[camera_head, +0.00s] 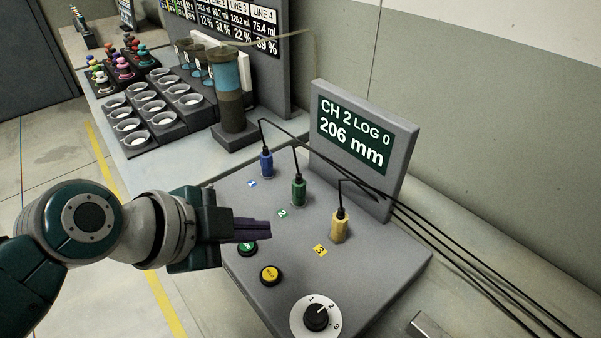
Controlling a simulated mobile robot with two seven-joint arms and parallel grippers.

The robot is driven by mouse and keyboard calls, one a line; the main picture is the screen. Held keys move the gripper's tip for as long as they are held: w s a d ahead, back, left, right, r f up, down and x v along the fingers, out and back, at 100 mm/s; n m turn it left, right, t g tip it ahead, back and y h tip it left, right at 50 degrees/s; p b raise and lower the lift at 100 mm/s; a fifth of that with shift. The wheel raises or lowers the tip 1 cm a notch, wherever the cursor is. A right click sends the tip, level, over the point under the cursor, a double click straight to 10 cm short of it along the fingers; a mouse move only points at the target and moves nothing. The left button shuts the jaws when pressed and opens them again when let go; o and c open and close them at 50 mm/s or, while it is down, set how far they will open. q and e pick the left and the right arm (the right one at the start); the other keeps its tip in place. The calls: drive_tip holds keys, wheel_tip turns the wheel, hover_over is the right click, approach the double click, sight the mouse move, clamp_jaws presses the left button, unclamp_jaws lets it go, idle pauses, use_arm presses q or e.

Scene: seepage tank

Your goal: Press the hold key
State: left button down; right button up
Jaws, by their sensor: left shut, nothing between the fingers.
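A grey console panel (375,268) carries a yellow round key (269,275) with small dark lettering that I cannot read surely; it looks like the hold key. A green round key (246,249) sits just behind it, partly covered by my gripper. My left gripper (267,231) comes in from the left, shut and empty, with its dark fingers pointing right above the panel. Its tips are up-picture of the yellow key and apart from it. The display (352,134) reads CH 2 LOG 0, 206 mm. My right gripper is not in view.
Blue (266,164), green (298,190) and yellow (339,226) plugs with black cables stand on the panel. A white dial (316,318) sits at the front. A dark cylinder column (232,105) and trays of white cups (128,126) stand behind.

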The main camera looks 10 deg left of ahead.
sight(264, 279)
use_arm(q)
wheel_tip(264, 279, down, 8)
drive_tip(key=b, duration=0.7)
drive_tip(key=shift+f, duration=0.2)
drive_tip(key=shift+f+b, duration=0.1)
drive_tip(key=shift+b, duration=0.2)
idle(1.2)
drive_tip(key=shift+f+b, duration=0.3)
drive_tip(key=shift+f+b, duration=0.35)
drive_tip(key=shift+f, duration=0.05)
idle(0.5)
idle(0.4)
drive_tip(key=shift+r+p, duration=0.8)
wheel_tip(264, 279, up, 5)
drive_tip(key=p, duration=0.5)
drive_tip(key=shift+r, duration=0.1)
